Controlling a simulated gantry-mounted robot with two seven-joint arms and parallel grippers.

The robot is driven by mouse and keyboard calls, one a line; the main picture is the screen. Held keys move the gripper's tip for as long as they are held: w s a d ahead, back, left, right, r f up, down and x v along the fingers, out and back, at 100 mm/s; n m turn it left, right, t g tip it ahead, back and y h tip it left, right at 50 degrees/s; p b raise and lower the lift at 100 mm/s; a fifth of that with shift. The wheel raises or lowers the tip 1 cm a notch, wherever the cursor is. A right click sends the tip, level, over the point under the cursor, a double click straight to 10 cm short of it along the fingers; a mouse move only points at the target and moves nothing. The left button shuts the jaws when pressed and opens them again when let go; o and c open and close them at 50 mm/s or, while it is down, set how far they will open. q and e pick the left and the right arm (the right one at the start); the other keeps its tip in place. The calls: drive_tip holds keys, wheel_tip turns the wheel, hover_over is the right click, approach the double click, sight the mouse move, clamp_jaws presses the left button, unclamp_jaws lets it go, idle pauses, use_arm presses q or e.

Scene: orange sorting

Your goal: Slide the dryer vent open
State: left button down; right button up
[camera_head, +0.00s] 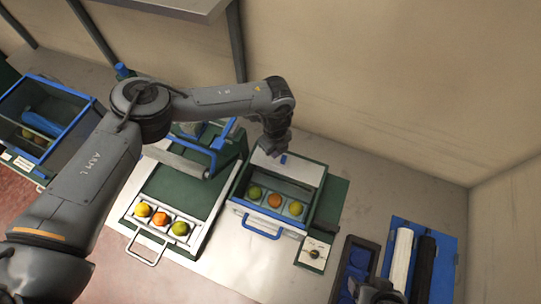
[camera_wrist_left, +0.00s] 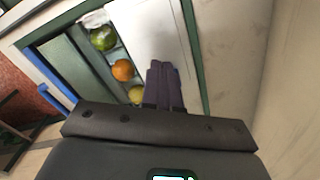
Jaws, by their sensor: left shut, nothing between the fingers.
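The dryer is a green-framed box (camera_head: 235,205) with a blue front handle, right of centre in the head view. Its white sliding vent panel (camera_head: 305,170) covers the back part, with a small blue tab (camera_head: 284,158) on it. The front part is uncovered and shows three fruits (camera_head: 275,200). My left gripper (camera_head: 271,151) is shut and empty, pointing down at the panel beside the tab. In the left wrist view, its closed fingers (camera_wrist_left: 164,80) lie over the white panel (camera_wrist_left: 150,35); contact is unclear. A dark part of my right arm shows at the lower right; its fingers cannot be made out.
A white tray (camera_head: 205,222) with three fruits stands left of the dryer. A blue-rimmed bin (camera_head: 60,88) is far left. A knob plate (camera_head: 314,254) sits at the dryer's front right. A blue board (camera_head: 446,250) with white and black rollers lies at right. The back wall is close behind.

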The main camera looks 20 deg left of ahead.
idle(0.6)
use_arm(q)
drive_tip(key=shift+f, duration=0.15)
drive_tip(key=shift+f+b, duration=0.9)
drive_tip(key=shift+f, duration=0.25)
drive_tip(key=shift+d, duration=0.1)
